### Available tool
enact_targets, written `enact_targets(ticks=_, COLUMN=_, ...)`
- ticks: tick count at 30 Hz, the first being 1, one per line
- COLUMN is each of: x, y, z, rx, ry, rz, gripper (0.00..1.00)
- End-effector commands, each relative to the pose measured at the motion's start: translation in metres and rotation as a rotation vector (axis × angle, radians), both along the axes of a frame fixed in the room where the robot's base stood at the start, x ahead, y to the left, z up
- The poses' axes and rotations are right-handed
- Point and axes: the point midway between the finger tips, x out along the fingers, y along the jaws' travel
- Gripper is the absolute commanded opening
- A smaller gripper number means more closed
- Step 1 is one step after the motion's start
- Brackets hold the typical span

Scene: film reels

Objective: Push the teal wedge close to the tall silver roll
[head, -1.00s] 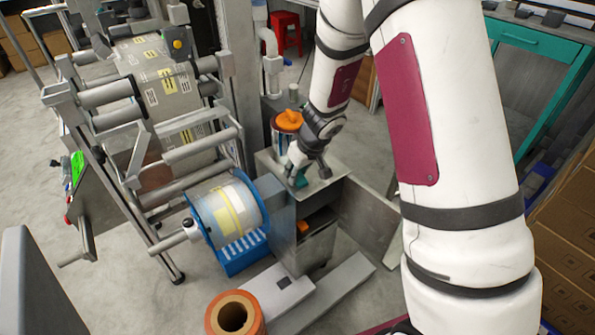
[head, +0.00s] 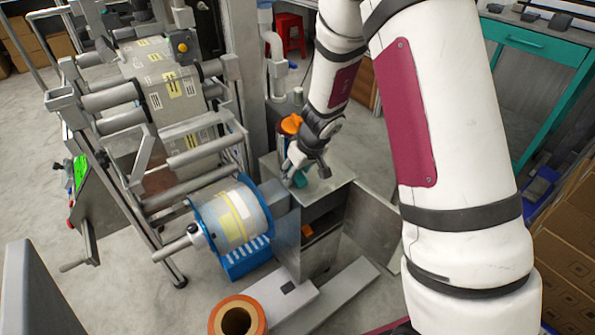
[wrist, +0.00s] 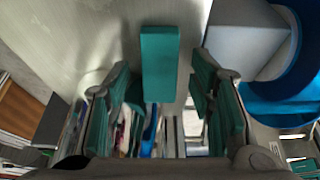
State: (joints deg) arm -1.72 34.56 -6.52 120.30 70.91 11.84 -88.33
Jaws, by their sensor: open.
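The teal wedge (wrist: 160,63) lies on a grey metal top in the wrist view, roughly centred between my two fingers. It also shows as a small teal patch under my gripper in the head view (head: 299,180). My gripper (wrist: 165,108) is open, its teal-padded fingers spread to either side of the wedge with gaps. In the head view my gripper (head: 306,172) points down at the cabinet top. I cannot make out the tall silver roll for certain in either view; my gripper and arm cover part of the cabinet top.
An orange-topped container (head: 291,124) stands behind my gripper. A blue-flanged reel (head: 232,218) is at the cabinet's left. An orange-brown roll (head: 238,317) is in front. The roller machine (head: 165,95) fills the left.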

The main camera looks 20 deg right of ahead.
Motion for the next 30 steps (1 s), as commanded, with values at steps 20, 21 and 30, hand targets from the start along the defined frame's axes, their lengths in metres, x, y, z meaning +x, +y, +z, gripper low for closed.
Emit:
enact_targets(ticks=20, x=-0.026, y=-0.007, z=0.070, rx=-0.001, ry=-0.005, rz=0.003, gripper=0.49)
enact_targets(ticks=21, x=-0.029, y=-0.008, z=0.077, rx=0.000, ry=-0.005, rz=0.004, gripper=0.49)
enact_targets(ticks=30, x=-0.043, y=-0.013, z=0.108, rx=0.001, ry=-0.001, rz=0.000, gripper=0.49)
